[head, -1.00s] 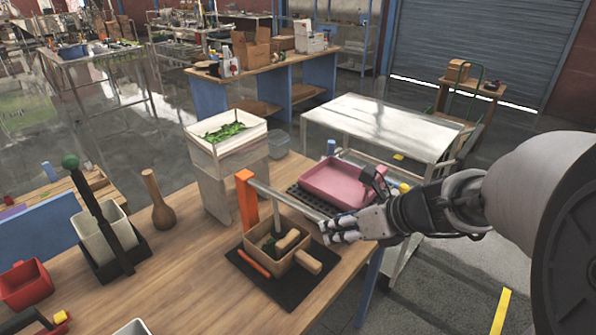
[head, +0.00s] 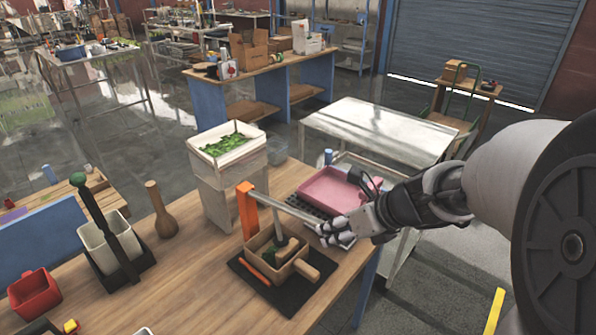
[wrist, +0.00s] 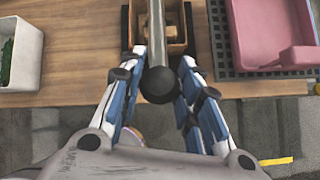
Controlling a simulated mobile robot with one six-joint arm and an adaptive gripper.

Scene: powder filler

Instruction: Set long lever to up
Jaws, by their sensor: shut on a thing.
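The long lever is a grey bar (head: 285,207) running from the top of an orange post (head: 246,208) on the wooden table. It slopes down to the right in the head view, with a grey rod hanging from it into a wooden box (head: 258,243). In the wrist view the bar (wrist: 156,32) points straight away from me and ends in a black ball (wrist: 159,85). My gripper (head: 322,232) is at the lever's free end, its fingers on both sides of the ball in the wrist view (wrist: 160,88). The exact finger contact is hard to see.
A pink tray (head: 328,190) lies on a dark perforated mat close behind my gripper. A white bin of green leaves (head: 232,143) stands behind the post. A black lever with a green knob (head: 78,180) stands at left. The wooden box sits on a black mat (head: 288,297).

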